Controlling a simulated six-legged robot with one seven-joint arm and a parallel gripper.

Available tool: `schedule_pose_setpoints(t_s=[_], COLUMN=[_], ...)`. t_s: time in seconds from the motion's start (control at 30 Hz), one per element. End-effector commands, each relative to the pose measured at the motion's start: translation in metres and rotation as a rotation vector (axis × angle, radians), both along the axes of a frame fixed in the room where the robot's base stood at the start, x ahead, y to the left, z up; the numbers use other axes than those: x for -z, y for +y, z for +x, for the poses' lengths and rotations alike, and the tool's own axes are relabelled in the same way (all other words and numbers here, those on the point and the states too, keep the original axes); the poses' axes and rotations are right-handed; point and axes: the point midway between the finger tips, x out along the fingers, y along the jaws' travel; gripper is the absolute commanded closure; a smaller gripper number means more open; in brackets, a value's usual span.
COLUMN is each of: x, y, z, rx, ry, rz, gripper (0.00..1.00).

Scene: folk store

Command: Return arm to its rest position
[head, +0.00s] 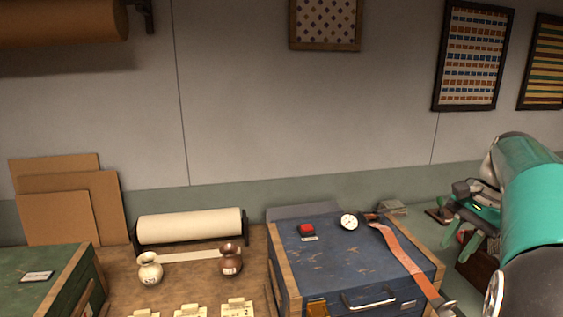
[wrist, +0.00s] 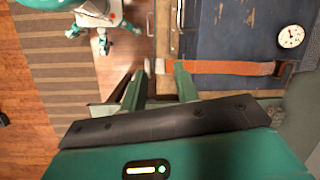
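My teal arm (head: 525,200) fills the right side of the head view. My gripper (head: 461,243) shows at its end, to the right of the blue case and partly covered by the arm. In the wrist view, the two green fingers of my gripper (wrist: 160,72) stand apart, with nothing seen held between them. An orange-brown strap (wrist: 220,68) lies behind the fingertips in that view. In the head view the strap (head: 402,255) runs across the blue case, and its metal end hangs over the front edge.
The blue case (head: 345,265) carries a white dial (head: 349,222) and a red item (head: 307,230). Two small vases (head: 150,268) (head: 230,259) and paper tags stand on the counter left of it. A dark brown box (head: 478,272) sits below my gripper. A striped rug (wrist: 55,60) covers the floor.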

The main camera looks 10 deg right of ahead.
Motion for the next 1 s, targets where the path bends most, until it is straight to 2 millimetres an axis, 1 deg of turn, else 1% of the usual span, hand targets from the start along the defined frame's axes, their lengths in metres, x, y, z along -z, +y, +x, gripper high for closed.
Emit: schedule_pose_setpoints(t_s=[0.03,0.07,0.1,0.17,0.2,0.27,0.3,0.37,0.4,0.47,0.5,0.6,0.7,0.8,0.9,1.0], x=[-0.004,-0.004,-0.004,-0.002,-0.001,0.002,0.006,0.011,0.015,0.022,0.028,0.043,0.060,0.074,0.083,0.087], y=[0.029,0.042,0.060,0.086,0.104,0.128,0.144,0.167,0.182,0.203,0.216,0.247,0.271,0.286,0.294,0.296], z=[0.000,0.000,-0.001,-0.004,-0.008,-0.013,-0.018,-0.026,-0.032,-0.043,-0.050,-0.069,-0.087,-0.101,-0.108,-0.110], rx=[-0.073,-0.113,-0.166,-0.249,-0.304,-0.389,-0.446,-0.532,-0.590,-0.677,-0.735,-0.884,-1.018,-1.119,-1.179,-1.198], ry=[-0.032,-0.050,-0.073,-0.108,-0.133,-0.169,-0.193,-0.231,-0.256,-0.295,-0.321,-0.391,-0.457,-0.508,-0.537,-0.547], rz=[-0.034,-0.055,-0.082,-0.125,-0.151,-0.194,-0.222,-0.264,-0.292,-0.337,-0.365,-0.439,-0.508,-0.563,-0.595,-0.606], gripper=[0.69,0.69,0.69,0.69,0.69,0.69,0.69,0.69,0.69,0.69,0.69,0.69,0.69,0.69,0.69,0.69])
